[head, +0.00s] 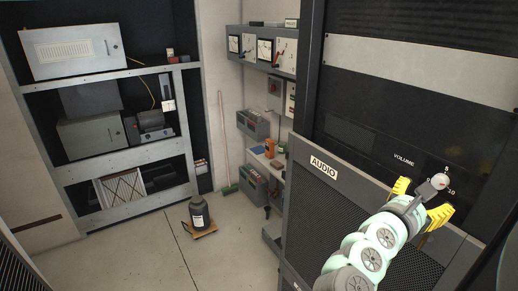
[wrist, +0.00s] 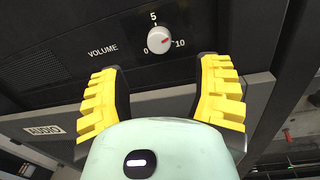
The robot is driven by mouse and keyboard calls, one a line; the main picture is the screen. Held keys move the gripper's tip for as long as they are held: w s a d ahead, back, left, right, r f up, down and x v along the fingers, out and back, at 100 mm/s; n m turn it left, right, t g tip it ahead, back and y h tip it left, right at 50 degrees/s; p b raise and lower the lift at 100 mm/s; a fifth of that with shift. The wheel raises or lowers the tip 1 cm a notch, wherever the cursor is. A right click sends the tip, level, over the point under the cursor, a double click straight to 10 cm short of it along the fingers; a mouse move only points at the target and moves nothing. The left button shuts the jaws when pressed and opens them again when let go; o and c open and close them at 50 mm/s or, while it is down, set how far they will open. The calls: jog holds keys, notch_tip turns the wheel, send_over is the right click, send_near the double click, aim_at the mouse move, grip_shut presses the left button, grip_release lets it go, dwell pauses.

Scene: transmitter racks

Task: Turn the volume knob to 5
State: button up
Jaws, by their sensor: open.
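The volume knob (wrist: 159,40) is a round light-grey dial with a red mark, on a dark panel. The printed 5 is above it, 0 at its left and 10 at its right. The red mark lies right of the knob's middle, on the 10 side. In the head view the knob (head: 439,181) is at the right, partly behind my arm's end. My gripper (wrist: 160,66) has its two yellow fingers spread wide and empty. The knob shows ahead of the fingertips, roughly centred in the gap; contact is not visible. The gripper (head: 421,201) also shows in the head view.
The AUDIO label (head: 323,168) is on the rack's frame, above a mesh grille (head: 325,215). Shelves with equipment boxes (head: 90,135) stand at the left.

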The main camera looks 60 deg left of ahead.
aim_at(438, 184)
jog(key=w+p, duration=0.2)
jog(key=w, duration=0.4)
jog(key=shift+a+r, duration=0.1)
jog(key=shift+r, duration=0.05)
jog(key=shift+w, duration=0.8)
grip_shut()
